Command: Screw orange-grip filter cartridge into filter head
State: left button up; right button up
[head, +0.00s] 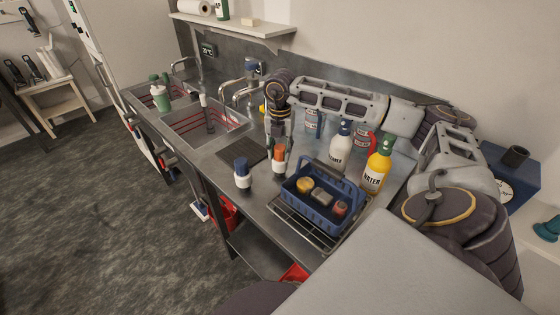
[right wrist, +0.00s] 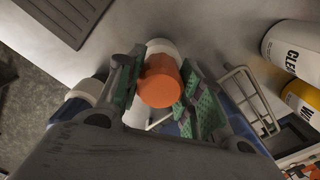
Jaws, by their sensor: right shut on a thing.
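A blue-topped fitting (head: 252,67) by the rear tap may be the filter head. My left gripper is not in view.
A blue basket (head: 302,206) with several items sits on a wire rack, right of the cartridge. A white bottle (head: 340,150) and a yellow water bottle (head: 377,168) stand behind it. Sinks (head: 205,128) and taps lie to the left. A dark drain mat (head: 242,152) is bare.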

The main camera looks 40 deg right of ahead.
jog(key=shift+r, duration=0.35)
jog(key=shift+r+p, duration=1.6)
jog(key=shift+r, duration=0.6)
jog(key=shift+r+p, duration=0.85)
notch_tip(320, 180, up, 8)
jog(key=p, duration=0.7)
jog(key=shift+f, duration=0.25)
jog(key=shift+r+p, duration=0.4)
jog(key=shift+p, duration=0.25)
